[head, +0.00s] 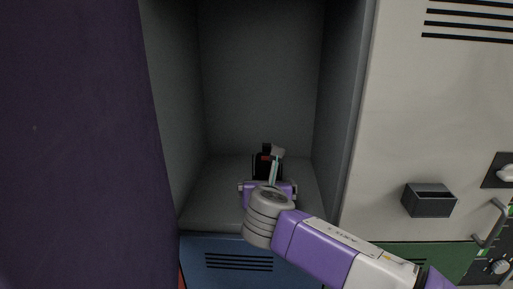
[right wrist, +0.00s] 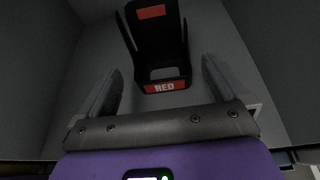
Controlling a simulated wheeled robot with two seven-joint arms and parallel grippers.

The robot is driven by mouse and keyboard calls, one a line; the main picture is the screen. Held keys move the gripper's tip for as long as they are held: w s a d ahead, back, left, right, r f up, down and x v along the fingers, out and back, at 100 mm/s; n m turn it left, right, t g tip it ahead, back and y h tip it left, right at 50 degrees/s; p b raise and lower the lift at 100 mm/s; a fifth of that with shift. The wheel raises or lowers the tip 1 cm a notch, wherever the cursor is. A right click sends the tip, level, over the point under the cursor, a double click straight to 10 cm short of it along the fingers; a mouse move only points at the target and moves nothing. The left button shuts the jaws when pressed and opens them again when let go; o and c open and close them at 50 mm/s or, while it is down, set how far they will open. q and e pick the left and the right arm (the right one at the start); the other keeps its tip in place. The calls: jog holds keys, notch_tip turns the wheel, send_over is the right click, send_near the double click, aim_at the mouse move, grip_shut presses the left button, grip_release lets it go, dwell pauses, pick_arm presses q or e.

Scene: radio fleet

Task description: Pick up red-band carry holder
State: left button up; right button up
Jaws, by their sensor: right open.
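The red-band carry holder is a black open frame with a red label reading "RED" and a second red patch. It stands on the floor of an open grey locker in the head view (head: 260,166) and shows ahead of the fingers in the right wrist view (right wrist: 178,50). My right gripper (head: 268,181) reaches into the locker in front of the holder and partly hides it. In the right wrist view its fingers (right wrist: 160,72) are spread apart, with the label between and just beyond them; nothing is gripped. My left gripper is not in view.
Grey locker side walls (head: 340,110) stand close on both sides. A dark purple panel (head: 70,130) fills the left. A white locker door (head: 430,120) with a small dark box (head: 429,201) is at right. A blue door (head: 225,258) lies below the opening.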

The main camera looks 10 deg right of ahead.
aim_at(267, 171)
jog(key=x, duration=0.6)
jog(key=shift+s+d+f+p, duration=0.1)
jog(key=shift+d+f+p, duration=0.05)
jog(key=shift+f+p, duration=0.15)
jog(key=shift+c, duration=0.2)
jog(key=shift+r, duration=0.1)
jog(key=c, duration=0.8)
